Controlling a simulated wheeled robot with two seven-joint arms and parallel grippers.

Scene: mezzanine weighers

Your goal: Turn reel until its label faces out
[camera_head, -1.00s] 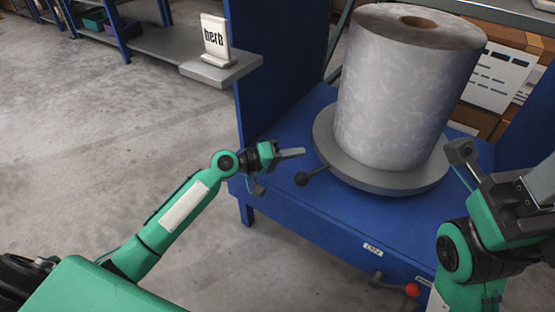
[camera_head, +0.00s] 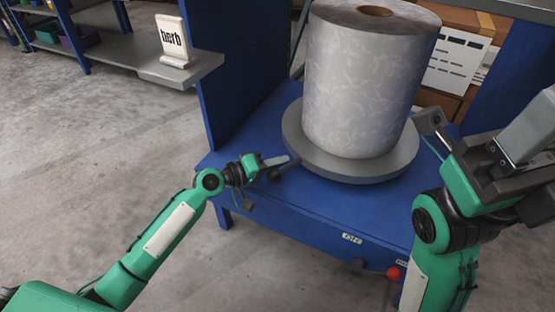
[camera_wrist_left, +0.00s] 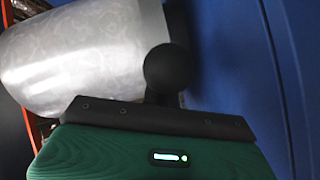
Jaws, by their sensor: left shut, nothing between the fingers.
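The reel (camera_head: 362,85) is a large silvery-grey patterned roll standing upright on a round grey turntable (camera_head: 315,153). No label shows on the side facing me. A black ball knob (camera_head: 275,174) sticks out from the turntable's left front. My left gripper (camera_head: 283,160) is shut and empty, right beside the knob; I cannot tell if they touch. In the left wrist view the knob (camera_wrist_left: 167,68) stands just beyond the gripper's dark edge, with the reel (camera_wrist_left: 85,50) behind; the fingertips are hidden. My right gripper (camera_head: 432,121) is by the turntable's right side, its jaws unclear.
The turntable sits on a blue stand (camera_head: 310,200) with blue side panels. A red knob (camera_head: 393,272) is at its front. A "herb" sign (camera_head: 173,42) stands on a grey shelf (camera_head: 207,68) at left. A white printed sheet (camera_head: 456,62) is behind the reel. The floor at left is clear.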

